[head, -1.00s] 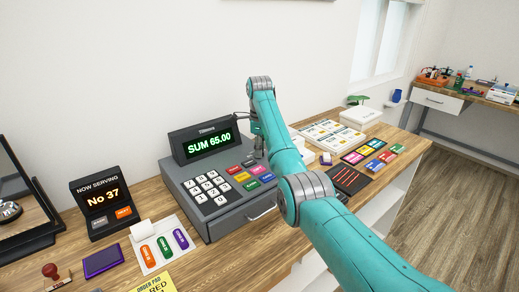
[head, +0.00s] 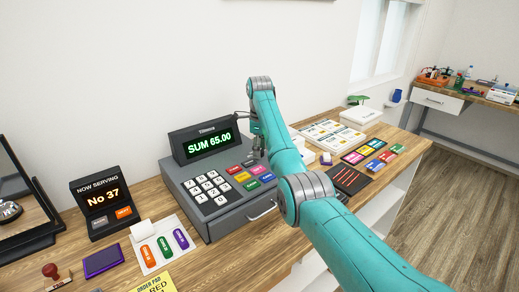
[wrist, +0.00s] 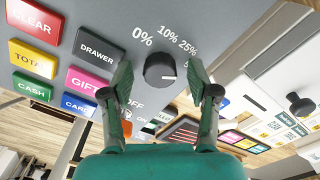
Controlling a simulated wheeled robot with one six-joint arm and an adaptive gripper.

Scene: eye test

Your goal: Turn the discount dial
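The discount dial, a round dark knob (wrist: 160,70), sits on the grey panel of the cash register (head: 216,218). Labels 0%, 10% and 25% arc above it, and another beginning with 5 is partly hidden by a finger. The knob's white mark points right. My gripper (wrist: 160,78) is open in the wrist view, one finger on each side of the knob. I cannot tell whether the fingers touch it. In the head view my gripper (head: 257,146) is over the right part of the register, partly behind my arm, which hides the dial.
Coloured keys, such as the pink GIFT key (wrist: 88,82), lie left of the dial. The register's display (head: 208,142) reads SUM 65.00. A NOW SERVING sign (head: 102,202) stands at left. A dark tray (head: 349,179) and a menu board (head: 327,135) lie at right.

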